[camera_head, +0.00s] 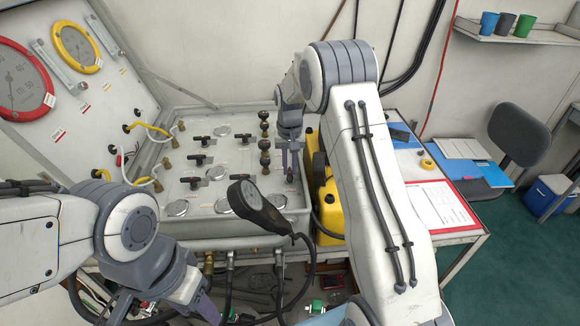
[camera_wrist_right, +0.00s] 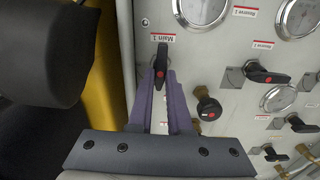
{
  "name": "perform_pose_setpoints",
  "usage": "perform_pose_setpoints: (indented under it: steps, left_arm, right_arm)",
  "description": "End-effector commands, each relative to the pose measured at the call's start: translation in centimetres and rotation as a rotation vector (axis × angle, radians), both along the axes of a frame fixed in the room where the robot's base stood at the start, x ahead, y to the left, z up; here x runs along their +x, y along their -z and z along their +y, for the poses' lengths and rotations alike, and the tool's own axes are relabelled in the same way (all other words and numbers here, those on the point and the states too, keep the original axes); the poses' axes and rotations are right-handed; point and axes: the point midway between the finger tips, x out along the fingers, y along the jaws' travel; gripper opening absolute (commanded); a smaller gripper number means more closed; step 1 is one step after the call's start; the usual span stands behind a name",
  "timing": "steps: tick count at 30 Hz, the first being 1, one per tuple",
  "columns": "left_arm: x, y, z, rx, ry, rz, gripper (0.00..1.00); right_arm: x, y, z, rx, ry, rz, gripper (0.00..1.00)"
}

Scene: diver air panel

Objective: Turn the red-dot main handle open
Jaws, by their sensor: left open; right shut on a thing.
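The main handle (camera_wrist_right: 160,62) is a small black lever with a red dot, beside the label "Main 1" (camera_wrist_right: 161,38) on the grey panel. In the right wrist view it lies lengthwise between the fingers of my right gripper (camera_wrist_right: 161,84), which is shut on it. In the head view my right gripper (camera_head: 290,168) reaches down to the panel's right edge (camera_head: 301,205) and hides most of the handle. My left gripper (camera_head: 165,308) is open and empty at the lower left, below the panel's front, partly cut off by the frame.
Other black handles (camera_wrist_right: 267,75) with red dots, round gauges and dark knobs (camera_wrist_right: 208,107) sit close by. A black handheld gauge on a hose (camera_head: 258,207) hangs across the panel's front. A yellow case (camera_head: 329,208) stands right of the panel.

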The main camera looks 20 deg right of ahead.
Motion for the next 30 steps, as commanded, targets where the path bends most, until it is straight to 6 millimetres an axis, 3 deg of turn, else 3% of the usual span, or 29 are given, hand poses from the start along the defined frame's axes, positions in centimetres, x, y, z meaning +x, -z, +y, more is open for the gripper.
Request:
perform_pose_setpoints:
  steps: [2,3,5,17,30]
  left_arm:
    - [0.0,0.0,0.0,0.000,0.000,0.000,0.50]
    - [0.0,0.0,0.0,0.000,0.000,0.000,0.50]
    - [0.0,0.0,0.0,0.000,0.000,0.000,0.50]
    - [0.0,0.3,0.0,0.000,0.000,0.000,0.50]
    - [0.0,2.2,0.0,0.000,0.001,0.000,0.50]
  right_arm:
    - [0.1,-0.1,0.0,0.000,0.001,-0.002,0.00]
    - [0.1,-0.1,0.0,0.000,0.001,-0.002,0.28]
    - [0.1,-0.1,0.0,0.000,0.001,-0.002,0.47]
    - [0.1,-0.6,0.0,0.000,0.002,-0.002,0.47]
    - [0.1,-8.5,0.0,0.000,0.001,-0.006,0.47]
